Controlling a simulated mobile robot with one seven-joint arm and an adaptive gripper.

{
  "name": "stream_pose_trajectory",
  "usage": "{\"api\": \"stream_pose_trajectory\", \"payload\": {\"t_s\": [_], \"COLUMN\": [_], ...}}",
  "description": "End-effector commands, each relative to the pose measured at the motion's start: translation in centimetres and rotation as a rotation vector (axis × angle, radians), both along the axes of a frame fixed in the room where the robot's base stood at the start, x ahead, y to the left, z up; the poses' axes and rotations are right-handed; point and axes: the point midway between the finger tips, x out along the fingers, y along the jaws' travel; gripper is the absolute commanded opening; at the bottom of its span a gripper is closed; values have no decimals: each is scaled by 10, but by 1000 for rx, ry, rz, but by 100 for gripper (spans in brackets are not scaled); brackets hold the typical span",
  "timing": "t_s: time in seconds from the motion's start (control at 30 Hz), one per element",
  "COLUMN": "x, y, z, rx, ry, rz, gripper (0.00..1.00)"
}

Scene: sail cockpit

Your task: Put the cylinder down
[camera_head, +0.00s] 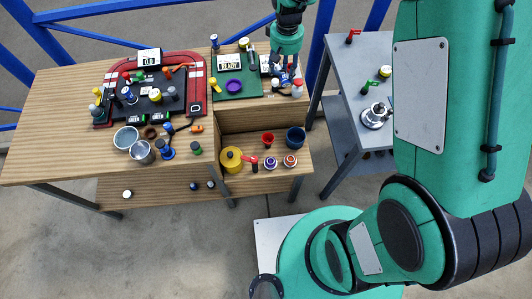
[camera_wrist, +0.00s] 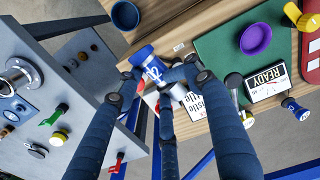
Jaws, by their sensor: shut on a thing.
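My gripper (camera_head: 287,77) is above the right end of the wooden bench in the head view. In the wrist view, my gripper's dark blue fingers (camera_wrist: 160,77) are closed around a blue cylinder (camera_wrist: 147,62) with a white label reading "12". The cylinder is tilted in the picture; the fingers partly hide it and what lies under it. I cannot tell whether its base touches the bench. A similar blue and white cylinder (camera_wrist: 293,107) stands apart at the right of the wrist view.
A green board (camera_head: 245,87) with a "READY" display (camera_head: 228,62) and a purple bowl (camera_head: 234,87) is left of my gripper. White label cards (camera_wrist: 205,102) lie close to the fingers. A grey table (camera_head: 347,75) with fittings stands right, across a gap.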

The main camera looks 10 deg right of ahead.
Motion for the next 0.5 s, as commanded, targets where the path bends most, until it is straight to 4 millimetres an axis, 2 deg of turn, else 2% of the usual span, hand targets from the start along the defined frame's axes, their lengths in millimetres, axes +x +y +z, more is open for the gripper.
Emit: {"api": "stream_pose_trajectory", "payload": {"t_s": [0.03,0.2,0.5], "x": [-13,-56,-107], "y": [15,54,90], "z": [0,-1,-3], "rx": [0,0,0], "ry": [0,0,-1], "rz": [28,107,196], "gripper": [5,5,5]}}
